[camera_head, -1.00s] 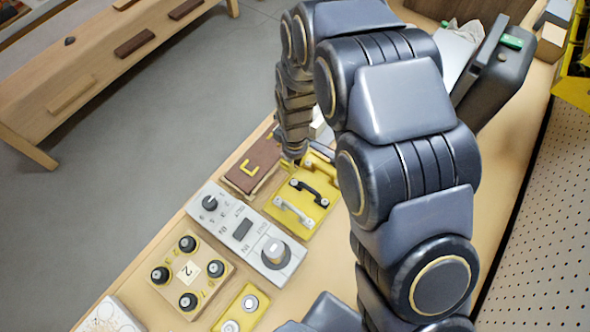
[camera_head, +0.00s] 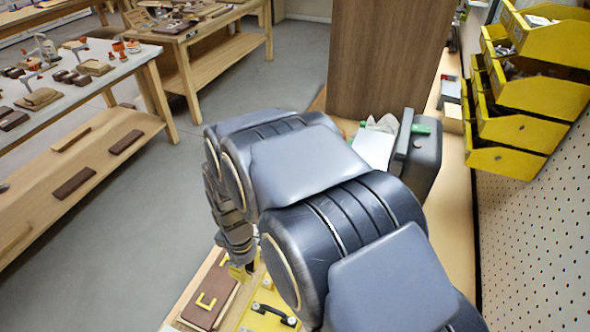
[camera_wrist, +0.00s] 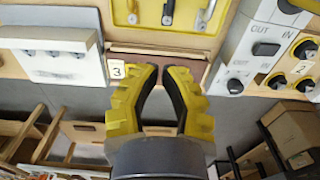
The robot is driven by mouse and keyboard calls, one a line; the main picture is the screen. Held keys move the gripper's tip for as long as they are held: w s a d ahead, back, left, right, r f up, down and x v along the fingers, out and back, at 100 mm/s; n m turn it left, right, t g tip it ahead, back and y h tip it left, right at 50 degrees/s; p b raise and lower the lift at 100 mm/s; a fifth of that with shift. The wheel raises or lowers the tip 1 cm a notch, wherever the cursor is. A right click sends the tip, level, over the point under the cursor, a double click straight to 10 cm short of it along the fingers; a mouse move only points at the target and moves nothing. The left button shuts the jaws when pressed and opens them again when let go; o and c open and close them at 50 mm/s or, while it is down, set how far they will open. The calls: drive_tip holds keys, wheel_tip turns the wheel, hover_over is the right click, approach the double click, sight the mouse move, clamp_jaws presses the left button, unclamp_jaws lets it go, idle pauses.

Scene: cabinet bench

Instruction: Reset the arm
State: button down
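My arm crosses the middle of the head view, its grey links bending down to my gripper (camera_head: 240,270), which is partly hidden and shows as a small yellow piece. In the wrist view my gripper (camera_wrist: 160,69) has two yellow ridged fingers with dark pads. Their tips come together with almost no gap, and nothing shows held between them. A brown board (camera_wrist: 160,57) lies beyond the tips.
A black case (camera_head: 425,155) and a tall brown panel (camera_head: 385,60) stand beyond the arm. Yellow bins (camera_head: 515,145) hang at right by a white pegboard (camera_head: 535,240). In the wrist view, a grey switch panel (camera_wrist: 255,45) is at right. Floor (camera_head: 150,220) is open at left.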

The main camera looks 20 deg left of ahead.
drive_tip(key=d+r+m, duration=0.4)
drive_tip(key=d+r, duration=0.2)
drive_tip(key=d, duration=0.3)
drive_tip(key=d+r+m, duration=0.4)
drive_tip(key=d+r, duration=0.1)
drive_tip(key=d, duration=0.4)
drive_tip(key=s+d+r+m+g, duration=0.1)
drive_tip(key=s+d+r+m, duration=0.4)
drive_tip(key=s+d+m, duration=0.5)
drive_tip(key=s+d, duration=0.2)
drive_tip(key=d, duration=0.1)
drive_tip(key=shift+s+r+g, duration=0.2)
drive_tip(key=shift+s+g, duration=0.05)
drive_tip(key=shift+g, duration=0.15)
